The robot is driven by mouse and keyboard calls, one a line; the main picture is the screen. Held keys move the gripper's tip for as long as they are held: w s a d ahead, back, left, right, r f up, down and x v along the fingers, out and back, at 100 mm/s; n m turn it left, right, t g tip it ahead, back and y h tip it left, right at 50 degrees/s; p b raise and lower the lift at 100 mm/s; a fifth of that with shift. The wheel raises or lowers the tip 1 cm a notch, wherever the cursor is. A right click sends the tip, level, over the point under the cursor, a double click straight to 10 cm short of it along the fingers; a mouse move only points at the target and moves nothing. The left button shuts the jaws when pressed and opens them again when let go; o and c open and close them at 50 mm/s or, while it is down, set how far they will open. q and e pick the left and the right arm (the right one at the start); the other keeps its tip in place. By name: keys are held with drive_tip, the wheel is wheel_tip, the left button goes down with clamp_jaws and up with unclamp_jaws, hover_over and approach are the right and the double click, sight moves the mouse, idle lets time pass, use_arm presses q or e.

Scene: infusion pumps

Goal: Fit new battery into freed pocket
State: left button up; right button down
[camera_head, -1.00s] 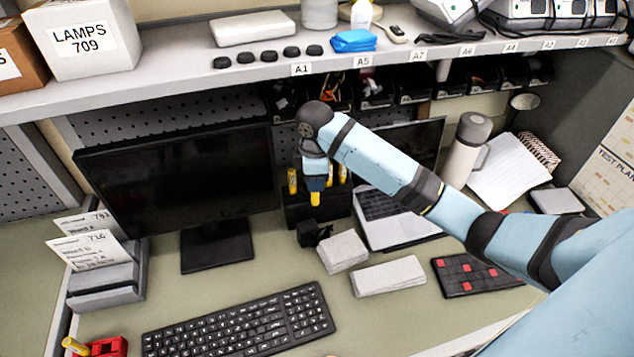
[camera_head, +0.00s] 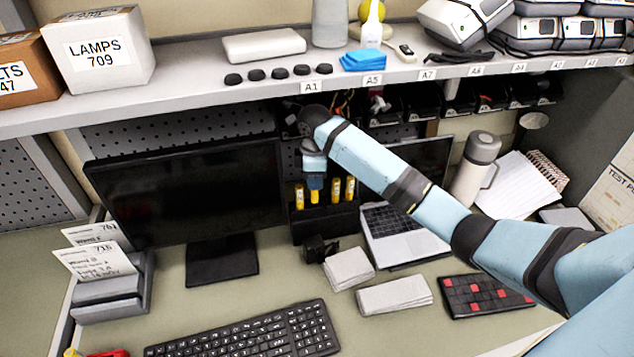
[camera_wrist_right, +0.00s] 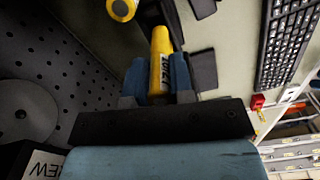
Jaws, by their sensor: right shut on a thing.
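My right gripper (camera_head: 314,178) is shut on a yellow battery (camera_head: 314,195), which hangs roughly upright at the black holder (camera_head: 325,222). The held battery also shows between the blue fingers in the right wrist view (camera_wrist_right: 160,62), with dark print on its side. Other yellow batteries stand in the holder, one to the left (camera_head: 299,197) and two to the right (camera_head: 336,190). I cannot tell whether the held battery's lower end is inside a slot or in front of it. A red device (camera_head: 108,353) is cut off at the bottom left, with something yellow beside it. My left gripper is not in view.
A monitor (camera_head: 185,190) stands left of the holder and a laptop (camera_head: 400,235) right. A small black block (camera_head: 318,248) and white pads (camera_head: 350,268) lie in front. The shelf (camera_head: 200,95) runs above. Open desk lies between paper trays and keyboard (camera_head: 245,332).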

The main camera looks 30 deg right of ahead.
drive_tip(key=shift+w+d, duration=0.1)
drive_tip(key=shift+w, duration=0.25)
drive_tip(key=shift+s+f, duration=0.1)
drive_tip(key=shift+f, duration=1.85)
drive_tip(key=shift+f, duration=0.35)
drive_tip(key=c, duration=0.9)
unclamp_jaws()
